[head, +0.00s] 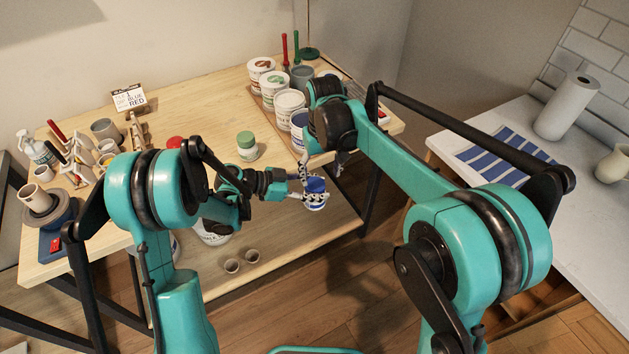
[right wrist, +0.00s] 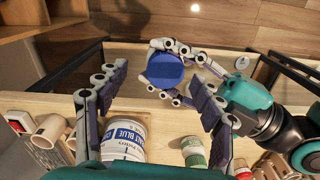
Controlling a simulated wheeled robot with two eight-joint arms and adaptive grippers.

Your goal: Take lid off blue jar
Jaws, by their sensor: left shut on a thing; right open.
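The blue jar (head: 314,204) is small, with a white label and a blue lid (head: 316,185) on top. My left gripper (head: 306,190) is shut around the jar and holds it near the front edge of the table. In the right wrist view the blue lid (right wrist: 165,70) faces the camera, with the left gripper's fingers (right wrist: 178,72) around it; most of the jar body is hidden below the lid. My right gripper (right wrist: 157,82) is open, its two fingers apart on either side of the lid in the picture, with nothing between them that I can see it touching.
A green-lidded jar (head: 247,152) and a red-lidded jar (head: 175,142) stand on the wooden table (head: 200,85). Large glaze tubs (head: 289,104) stand at the back right. Tools and cups crowd the left end. Two small cups (head: 232,265) are below the tabletop.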

